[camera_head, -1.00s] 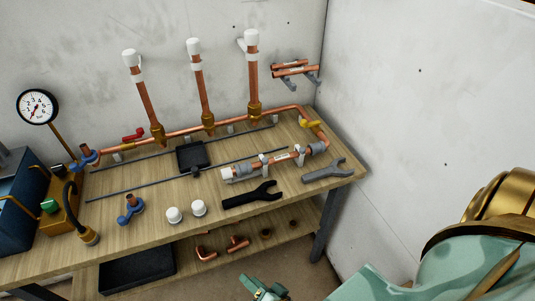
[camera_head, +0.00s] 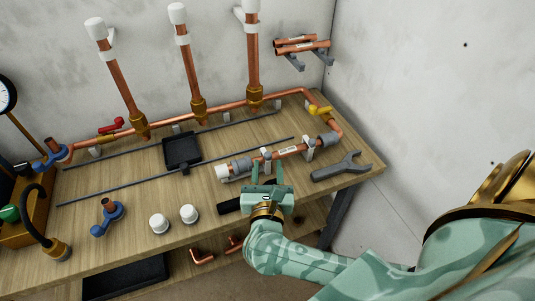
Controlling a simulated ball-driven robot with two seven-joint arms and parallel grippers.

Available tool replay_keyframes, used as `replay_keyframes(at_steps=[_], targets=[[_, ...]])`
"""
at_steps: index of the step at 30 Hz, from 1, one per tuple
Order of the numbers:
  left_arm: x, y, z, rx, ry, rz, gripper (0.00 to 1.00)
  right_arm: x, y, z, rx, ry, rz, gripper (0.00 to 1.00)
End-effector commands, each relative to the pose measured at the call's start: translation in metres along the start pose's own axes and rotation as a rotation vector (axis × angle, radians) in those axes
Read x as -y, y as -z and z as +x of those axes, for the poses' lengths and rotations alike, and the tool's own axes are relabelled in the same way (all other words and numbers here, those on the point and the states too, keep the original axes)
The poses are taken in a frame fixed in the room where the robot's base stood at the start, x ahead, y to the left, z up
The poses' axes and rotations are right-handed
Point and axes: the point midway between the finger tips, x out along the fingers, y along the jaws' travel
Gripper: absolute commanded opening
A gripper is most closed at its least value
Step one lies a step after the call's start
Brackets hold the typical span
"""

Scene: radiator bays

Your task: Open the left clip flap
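The left clip (camera_head: 266,158) is a light grey piece on the short copper pipe (camera_head: 286,152) at the bench front. Its lower part lies close to my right gripper, and I cannot tell how its flap stands. A similar right clip (camera_head: 308,149) sits further right on the same pipe. My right gripper (camera_head: 268,168) is pale green, with two fingers pointing away from me. The fingers are apart and empty, with their tips just in front of and beside the left clip. I cannot tell whether they touch it. My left gripper is out of view.
A black wrench (camera_head: 230,206) lies partly behind my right gripper, and a grey wrench (camera_head: 341,167) lies to the right. White caps (camera_head: 159,223), a blue valve (camera_head: 108,216) and a black tray (camera_head: 182,152) are on the bench (camera_head: 150,195).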

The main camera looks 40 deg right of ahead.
Motion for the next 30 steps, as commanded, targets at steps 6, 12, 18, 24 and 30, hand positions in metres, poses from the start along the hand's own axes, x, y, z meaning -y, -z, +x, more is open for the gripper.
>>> replay_keyframes(at_steps=[6, 12, 18, 24, 30], targets=[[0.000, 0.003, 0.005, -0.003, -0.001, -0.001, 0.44, 0.000, 0.001, 0.039, 0.002, 0.000, -0.003, 0.38], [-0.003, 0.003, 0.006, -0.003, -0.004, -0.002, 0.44, 0.000, 0.000, 0.051, 0.001, -0.001, -0.003, 0.38], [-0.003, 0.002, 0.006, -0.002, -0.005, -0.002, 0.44, 0.000, 0.000, 0.052, 0.001, 0.000, -0.003, 0.38], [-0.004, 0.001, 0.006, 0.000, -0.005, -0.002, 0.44, 0.000, 0.000, 0.051, 0.001, 0.000, -0.003, 0.00], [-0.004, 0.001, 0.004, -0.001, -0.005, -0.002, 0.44, 0.000, -0.001, 0.051, -0.004, 0.000, -0.004, 0.00]])
